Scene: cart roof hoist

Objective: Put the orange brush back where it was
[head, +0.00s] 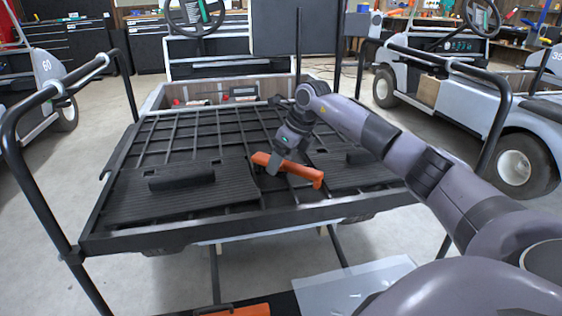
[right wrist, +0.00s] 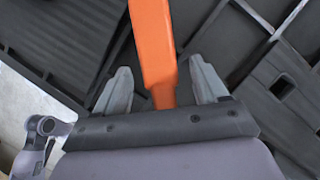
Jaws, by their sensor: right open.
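The orange brush (head: 304,175) lies over the near part of the black cart rack, with its long body slanting down to the right. My right gripper (head: 280,163) comes down over it near its middle. In the right wrist view the orange brush (right wrist: 153,45) runs between the two grey fingers of my right gripper (right wrist: 160,68). The fingers stand apart with a gap on each side of it, so the gripper is open around it. The underside of the brush is hidden. My left gripper does not show.
The black slatted rack (head: 110,226) has ribbed panels and a dark block (head: 181,178) on its left. Black side rails (head: 22,150) flank it. Another orange object (head: 240,311) shows at the bottom edge, beside a pale sheet (head: 355,285). Other carts (head: 520,105) stand at both sides.

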